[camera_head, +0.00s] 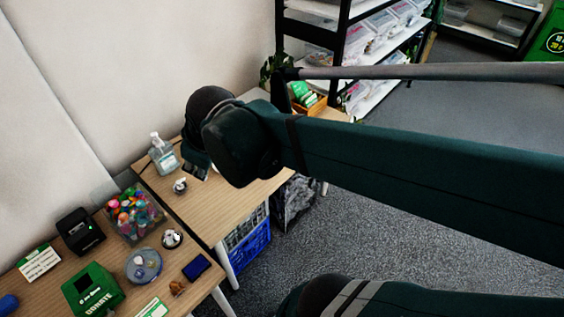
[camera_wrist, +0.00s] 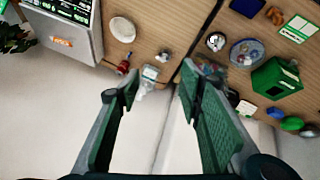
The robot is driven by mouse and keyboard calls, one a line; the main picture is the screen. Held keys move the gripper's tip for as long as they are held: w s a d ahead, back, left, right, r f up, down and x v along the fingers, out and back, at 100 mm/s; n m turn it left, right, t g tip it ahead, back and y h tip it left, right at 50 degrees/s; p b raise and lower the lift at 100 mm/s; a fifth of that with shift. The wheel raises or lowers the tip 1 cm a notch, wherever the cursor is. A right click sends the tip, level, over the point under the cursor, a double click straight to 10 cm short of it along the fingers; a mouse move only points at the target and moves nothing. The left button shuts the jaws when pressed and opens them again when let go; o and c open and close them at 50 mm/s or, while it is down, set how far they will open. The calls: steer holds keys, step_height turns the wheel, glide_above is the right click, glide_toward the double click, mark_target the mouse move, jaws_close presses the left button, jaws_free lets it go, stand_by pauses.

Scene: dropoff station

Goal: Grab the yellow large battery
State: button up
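I cannot pick out a yellow large battery in either view. My gripper (camera_wrist: 158,88) is open and empty in the wrist view, its two dark green fingers wide apart. It hangs above the wooden tables, with white wall surface behind the fingers. In the head view my arm crosses from the right and its end is over the far table (camera_head: 240,190). There the gripper is mostly hidden behind my wrist. The near table (camera_head: 208,292) carries a clear bin of colourful items (camera_head: 135,215) and a clear round container (camera_head: 144,265).
A sanitizer bottle (camera_head: 163,153) stands on the far table near the wall. The near table also holds a green donate box (camera_head: 93,290), a black device (camera_head: 80,231), a dark blue item (camera_head: 197,267) and a small brown item (camera_head: 177,287). A screen unit (camera_wrist: 66,28) stands at upper left.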

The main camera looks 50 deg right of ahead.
steer(key=w+d+f+n+g+h+b, duration=0.1)
steer(key=w+d+f+n+b, duration=0.2)
steer(key=d+f, duration=0.45)
steer(key=w+d+f+n+g+h, duration=0.1)
steer(key=w+d+f+n+g, duration=0.2)
steer(key=d, duration=0.7)
steer(key=w+d+f+n+h+b, duration=0.1)
steer(key=w+d+f+n+b, duration=0.15)
steer(key=d+f+n, duration=0.4)
steer(key=s+d+f+n+g+b, duration=0.1)
steer(key=d+f+n, duration=0.1)
steer(key=d+f, duration=0.9)
steer(key=shift+s+d+f+g, duration=0.15)
steer(key=shift+s+d+g, duration=0.15)
steer(key=shift+d, duration=0.65)
steer(key=shift+n, duration=0.25)
steer(key=shift+b+x, duration=0.35)
steer(key=shift+x, duration=0.95)
steer(key=shift+f, duration=0.1)
steer(key=shift+b+x, duration=0.95)
steer(key=shift+x, duration=1.6)
steer(key=shift+s, duration=0.15)
